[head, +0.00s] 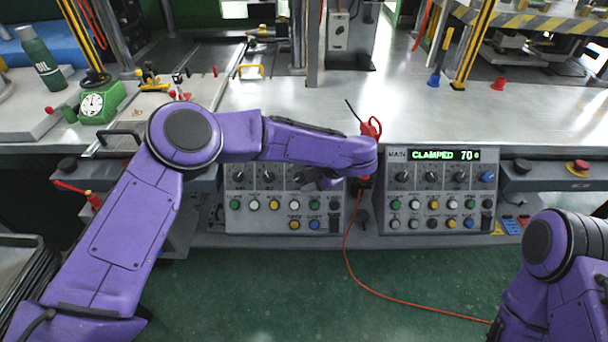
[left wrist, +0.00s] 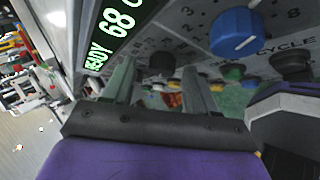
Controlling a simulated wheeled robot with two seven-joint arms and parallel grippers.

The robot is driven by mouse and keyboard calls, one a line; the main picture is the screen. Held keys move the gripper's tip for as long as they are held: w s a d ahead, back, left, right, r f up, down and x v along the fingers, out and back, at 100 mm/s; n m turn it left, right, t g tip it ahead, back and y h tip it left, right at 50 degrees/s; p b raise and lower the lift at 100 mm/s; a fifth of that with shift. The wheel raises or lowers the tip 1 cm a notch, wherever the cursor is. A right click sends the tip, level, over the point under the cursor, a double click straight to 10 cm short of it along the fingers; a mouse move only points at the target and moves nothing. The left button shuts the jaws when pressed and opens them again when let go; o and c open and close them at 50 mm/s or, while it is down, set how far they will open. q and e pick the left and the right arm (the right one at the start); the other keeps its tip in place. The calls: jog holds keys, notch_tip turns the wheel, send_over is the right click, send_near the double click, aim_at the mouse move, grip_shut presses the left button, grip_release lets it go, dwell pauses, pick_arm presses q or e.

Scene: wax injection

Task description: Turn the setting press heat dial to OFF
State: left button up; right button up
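The left control panel (head: 262,216) carries black dials with a row of coloured buttons below; my purple left arm hides its display in the head view. In the left wrist view that display (left wrist: 118,30) reads READY 68 C. My left gripper (head: 318,182) is over the upper right of this panel. Its two fingers (left wrist: 158,90) are apart, with a black dial (left wrist: 162,60) beyond the gap; I cannot tell whether they touch it. A blue dial (left wrist: 237,32) and another black dial (left wrist: 292,65) lie to the right. Dial labels are not readable enough to single out heat. My right gripper is out of view.
A second panel (head: 438,205) reading MAIN CLAMPED 70 stands to the right. A red tool (head: 370,128) with an orange cord (head: 348,262) is between the panels, close to my left wrist. A red stop button (head: 579,165) is at far right.

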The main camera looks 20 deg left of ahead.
pick_arm(q)
jog(key=shift+d, duration=0.1)
jog(key=v, duration=1)
jog(key=shift+r+b, duration=0.25)
jog(key=shift+b, duration=0.1)
